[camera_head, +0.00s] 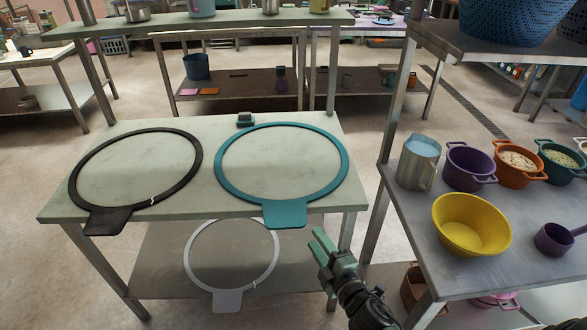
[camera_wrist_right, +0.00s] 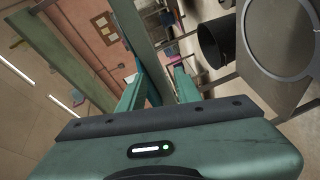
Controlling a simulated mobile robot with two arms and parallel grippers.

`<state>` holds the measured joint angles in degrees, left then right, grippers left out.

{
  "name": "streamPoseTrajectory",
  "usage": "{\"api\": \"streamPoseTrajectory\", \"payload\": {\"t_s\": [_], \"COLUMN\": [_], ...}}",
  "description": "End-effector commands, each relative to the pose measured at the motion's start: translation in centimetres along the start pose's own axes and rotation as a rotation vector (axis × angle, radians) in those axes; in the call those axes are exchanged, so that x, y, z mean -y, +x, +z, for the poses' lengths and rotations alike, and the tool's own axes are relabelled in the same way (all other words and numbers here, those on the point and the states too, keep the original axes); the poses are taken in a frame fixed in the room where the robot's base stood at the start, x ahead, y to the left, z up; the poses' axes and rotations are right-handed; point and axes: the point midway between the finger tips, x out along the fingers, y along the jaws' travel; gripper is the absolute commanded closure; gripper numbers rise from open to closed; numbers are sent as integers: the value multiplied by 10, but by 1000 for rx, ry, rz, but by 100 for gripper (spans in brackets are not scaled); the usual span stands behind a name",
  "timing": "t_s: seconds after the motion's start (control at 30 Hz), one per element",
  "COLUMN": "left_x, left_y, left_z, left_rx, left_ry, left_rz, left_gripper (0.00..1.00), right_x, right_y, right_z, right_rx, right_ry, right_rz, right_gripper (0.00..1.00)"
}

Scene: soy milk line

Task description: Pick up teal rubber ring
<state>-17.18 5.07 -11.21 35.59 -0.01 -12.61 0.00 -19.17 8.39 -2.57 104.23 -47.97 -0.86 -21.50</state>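The teal rubber ring (camera_head: 340,191) lies flat on the right half of the pale table (camera_head: 210,205). Its wide tab (camera_head: 285,214) points to the near side and overhangs the table's front edge. My right gripper (camera_head: 319,243) is in front of the table, below and right of the tab, and apart from it. In the right wrist view its two green fingers (camera_wrist_right: 158,88) stand apart with nothing held between them. My left gripper is in neither view.
A black ring (camera_head: 78,173) with a light crack lies left on the table. A pale grey ring (camera_head: 190,255) is on the lower shelf. At right, a metal table (camera_head: 408,207) holds a yellow bowl (camera_head: 470,224), pots and a jug.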

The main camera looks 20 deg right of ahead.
Motion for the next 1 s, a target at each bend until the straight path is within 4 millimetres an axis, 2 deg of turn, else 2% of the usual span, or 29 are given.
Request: {"api": "streamPoseTrajectory", "payload": {"t_s": [0.1,0.27,0.57,0.87,1.0], "left_x": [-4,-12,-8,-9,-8], "left_y": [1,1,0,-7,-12], "left_z": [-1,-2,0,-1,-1], "left_rx": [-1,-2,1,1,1], "left_ry": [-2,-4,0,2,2], "left_rz": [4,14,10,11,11], "left_gripper": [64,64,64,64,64], "right_x": [-23,-19,-16,-20,-25], "right_y": [1,4,9,42,63], "right_z": [-10,-21,-36,-44,-48], "right_rx": [-39,-107,-192,-194,-193], "right_ry": [-76,-150,-243,-242,-242], "right_rz": [52,64,82,83,83], "right_gripper": [67,67,67,67,67]}}
